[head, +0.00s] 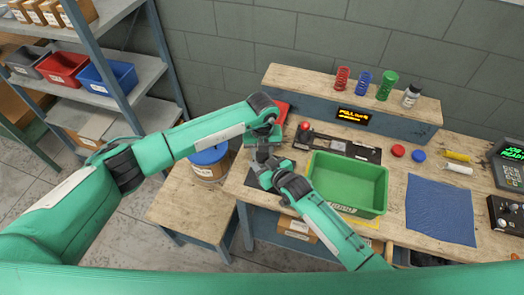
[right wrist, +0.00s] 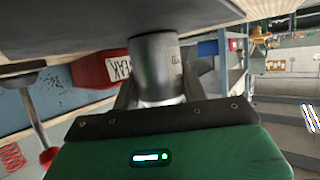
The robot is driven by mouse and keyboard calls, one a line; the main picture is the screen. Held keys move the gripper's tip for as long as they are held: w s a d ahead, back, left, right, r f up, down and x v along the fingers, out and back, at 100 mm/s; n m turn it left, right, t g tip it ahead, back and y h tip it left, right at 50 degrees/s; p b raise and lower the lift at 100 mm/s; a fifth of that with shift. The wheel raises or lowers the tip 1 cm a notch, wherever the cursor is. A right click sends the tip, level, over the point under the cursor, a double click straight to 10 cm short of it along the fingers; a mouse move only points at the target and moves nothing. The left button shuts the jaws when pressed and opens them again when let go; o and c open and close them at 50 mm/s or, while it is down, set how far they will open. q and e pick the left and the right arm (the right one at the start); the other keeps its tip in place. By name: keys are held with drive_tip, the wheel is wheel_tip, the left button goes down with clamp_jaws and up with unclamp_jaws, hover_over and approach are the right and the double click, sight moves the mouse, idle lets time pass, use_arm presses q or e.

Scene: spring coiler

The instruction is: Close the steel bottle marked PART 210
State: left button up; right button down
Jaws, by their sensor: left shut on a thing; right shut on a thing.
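The steel bottle (right wrist: 155,65) is a grey metal cylinder between my right gripper's fingers (right wrist: 158,98) in the right wrist view, which is upside down. A faint mark is on its side, too small to read. In the head view my right gripper (head: 266,172) is at the bottle (head: 263,155) near the bench's left end, over a dark mat. My left gripper (head: 263,137) comes down from above, right over the bottle. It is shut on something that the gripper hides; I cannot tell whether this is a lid. The bottle's mouth is hidden too.
A green bin (head: 347,182) stands just right of the grippers. A red cap (head: 398,150), a blue cap (head: 419,156) and a blue cloth (head: 440,210) lie farther right. A red WAX box (right wrist: 98,70) is beside the bottle.

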use_arm(q)
drive_tip(key=m, duration=0.5)
drive_tip(key=shift+m, duration=0.3)
drive_tip(key=o, duration=1.1)
drive_tip(key=shift+d, duration=0.1)
drive_tip(key=shift+s+d, duration=0.1)
drive_tip(key=shift+s, duration=0.05)
drive_tip(key=shift+r, duration=2.35)
drive_tip(key=shift+c, duration=0.6)
